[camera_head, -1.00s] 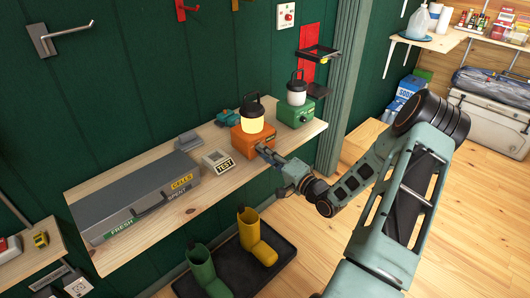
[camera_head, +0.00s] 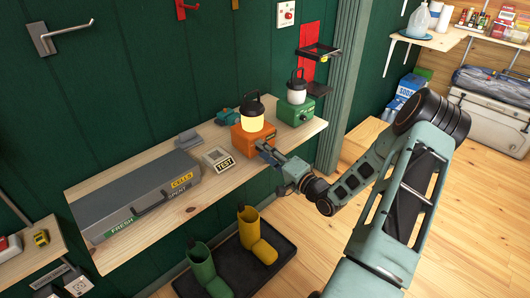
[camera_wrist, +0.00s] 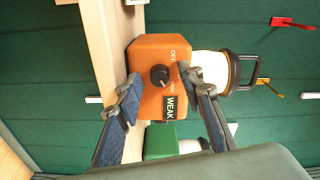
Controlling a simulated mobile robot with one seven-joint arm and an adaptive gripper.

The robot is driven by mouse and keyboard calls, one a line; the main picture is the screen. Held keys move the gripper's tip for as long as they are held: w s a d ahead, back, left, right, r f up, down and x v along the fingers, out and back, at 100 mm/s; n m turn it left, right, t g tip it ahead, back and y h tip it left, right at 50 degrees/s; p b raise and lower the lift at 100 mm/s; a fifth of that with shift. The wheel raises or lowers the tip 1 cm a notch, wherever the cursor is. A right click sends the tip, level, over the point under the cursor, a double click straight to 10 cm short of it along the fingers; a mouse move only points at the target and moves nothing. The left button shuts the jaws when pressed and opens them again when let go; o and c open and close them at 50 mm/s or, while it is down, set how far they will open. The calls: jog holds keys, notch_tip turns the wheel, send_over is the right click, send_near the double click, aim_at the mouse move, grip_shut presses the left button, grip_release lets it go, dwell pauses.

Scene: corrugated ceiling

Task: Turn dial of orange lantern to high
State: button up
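The orange lantern (camera_head: 245,141) stands on the wooden shelf, its lamp glowing pale yellow under a black handle. In the wrist view the lantern (camera_wrist: 145,52) appears on its side. The black round dial (camera_wrist: 159,76) is on its orange front, near an "OFF" marking and a dark "WEAK" label (camera_wrist: 174,107). Another marking is partly hidden by a finger, and the dial's exact setting is too small to tell. My gripper (camera_wrist: 159,80) is open, with a finger on either side of the dial in the picture and nothing between them. In the head view my gripper (camera_head: 263,147) is at the lantern's front.
A green lantern (camera_head: 296,108) stands to the right on the shelf (camera_head: 140,184). A small "TEST" device (camera_head: 219,160) and a grey battery case (camera_head: 130,190) are to the left. Yellow and green boots (camera_head: 255,240) stand in a black tray below.

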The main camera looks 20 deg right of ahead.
jog(key=v, duration=1.2)
